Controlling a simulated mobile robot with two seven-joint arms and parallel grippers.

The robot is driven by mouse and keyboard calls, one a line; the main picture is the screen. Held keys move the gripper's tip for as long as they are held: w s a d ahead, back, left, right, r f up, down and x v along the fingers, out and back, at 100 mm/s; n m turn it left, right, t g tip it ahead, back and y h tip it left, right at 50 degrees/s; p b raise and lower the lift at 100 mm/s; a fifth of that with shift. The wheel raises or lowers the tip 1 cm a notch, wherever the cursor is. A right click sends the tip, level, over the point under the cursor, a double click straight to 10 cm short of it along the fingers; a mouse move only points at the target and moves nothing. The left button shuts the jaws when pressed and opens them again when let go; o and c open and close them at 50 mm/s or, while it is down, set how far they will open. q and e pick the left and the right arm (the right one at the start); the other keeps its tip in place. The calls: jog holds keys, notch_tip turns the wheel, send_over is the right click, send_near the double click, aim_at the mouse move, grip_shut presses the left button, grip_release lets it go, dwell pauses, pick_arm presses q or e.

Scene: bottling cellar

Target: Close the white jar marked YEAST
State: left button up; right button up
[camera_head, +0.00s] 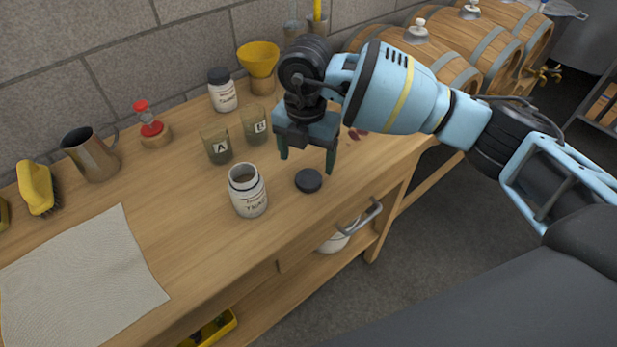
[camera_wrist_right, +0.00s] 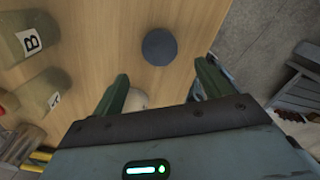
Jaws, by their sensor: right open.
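The white jar marked YEAST (camera_head: 248,195) stands upright and open on the wooden bench, its dark mouth showing. A dark round lid (camera_head: 308,180) lies flat on the bench to the right of the jar. My right gripper (camera_head: 307,163) is open and empty, pointing down above the bench near the lid. In the right wrist view the lid (camera_wrist_right: 160,47) shows beyond the open fingertips (camera_wrist_right: 162,75). My left gripper is not in view.
A dark-lidded white jar (camera_head: 222,90) and a yellow funnel (camera_head: 258,59) are farther back. A pale cloth (camera_head: 80,275) lies at left. The bench's front edge is close to the lid.

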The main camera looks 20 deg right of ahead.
aim_at(308, 180)
jog(key=shift+f, duration=0.5)
jog(key=shift+w+d+f, duration=0.1)
jog(key=shift+d+f, duration=0.05)
jog(key=shift+f, duration=2.45)
jog(key=c, duration=1)
